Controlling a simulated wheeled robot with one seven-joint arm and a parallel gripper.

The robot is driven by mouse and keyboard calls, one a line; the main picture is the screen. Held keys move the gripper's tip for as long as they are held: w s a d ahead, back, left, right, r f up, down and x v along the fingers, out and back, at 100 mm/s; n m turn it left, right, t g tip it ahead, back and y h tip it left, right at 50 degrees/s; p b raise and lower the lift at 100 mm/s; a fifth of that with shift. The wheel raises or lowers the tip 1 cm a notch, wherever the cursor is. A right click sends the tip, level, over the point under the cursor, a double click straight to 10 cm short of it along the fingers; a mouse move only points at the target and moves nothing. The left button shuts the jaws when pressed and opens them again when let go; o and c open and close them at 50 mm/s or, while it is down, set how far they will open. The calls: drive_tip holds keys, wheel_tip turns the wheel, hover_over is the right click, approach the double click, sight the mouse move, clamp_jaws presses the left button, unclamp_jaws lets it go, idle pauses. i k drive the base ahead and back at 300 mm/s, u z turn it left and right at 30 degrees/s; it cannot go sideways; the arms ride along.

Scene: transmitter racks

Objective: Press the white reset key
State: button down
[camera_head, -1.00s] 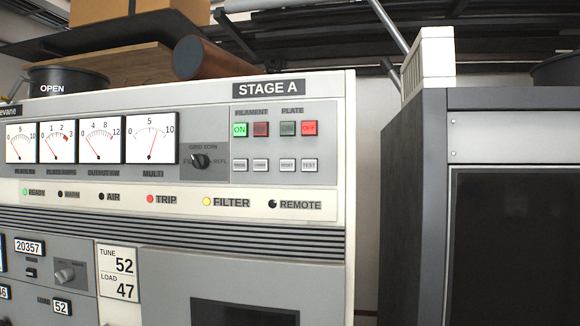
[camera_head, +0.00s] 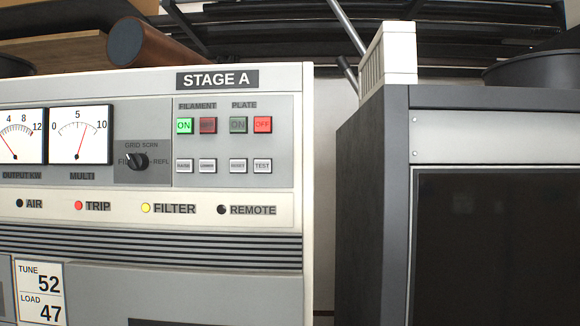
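In the head view, the Stage A cabinet (camera_head: 250,285) stands at the left. Its button panel at the upper right has a row of small white keys under the coloured buttons. The third key from the left, the white reset key (camera_head: 238,166), has a small blurred label that looks like RESET. The white TEST key (camera_head: 262,166) is just right of it. Two more white keys are to its left, with labels too blurred to read surely. Nothing covers the keys. My gripper is not in view.
A green-lit filament ON button (camera_head: 184,126) and a red plate OFF button (camera_head: 262,125) sit above the keys. A rotary knob (camera_head: 138,161) is left of them. A dark grey cabinet (camera_head: 375,200) stands to the right, across a narrow gap.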

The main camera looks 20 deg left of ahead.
sight(237, 166)
drive_tip(key=k, duration=0.75)
drive_tip(key=u, duration=1.15)
drive_tip(key=i, duration=0.5)
drive_tip(key=z, duration=0.05)
